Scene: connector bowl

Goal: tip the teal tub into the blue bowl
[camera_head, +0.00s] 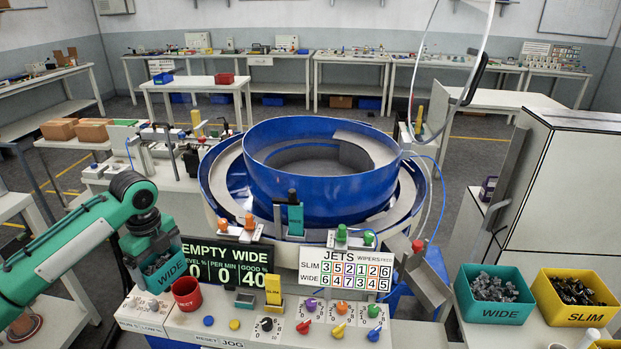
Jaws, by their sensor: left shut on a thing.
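The blue bowl (300,185) stands in the middle of the camera_head view, a large round feeder with a grey ramp inside; I see no parts on the visible bowl floor. A teal tub (172,272) marked WIDE holds small grey parts and hangs upright at the left, in front of and to the left of the bowl. My left gripper (150,243) is shut on this tub from above; its fingertips are partly hidden. A second teal tub (494,312) marked WIDE, with grey connectors, stands at the right. My right gripper is not in view.
A control panel (225,328) with knobs, a red cup (187,293) and signs lies in front of the bowl. A yellow SLIM tub (574,316) with dark parts stands at right. A clear curved guard (440,50) rises behind the bowl's right side.

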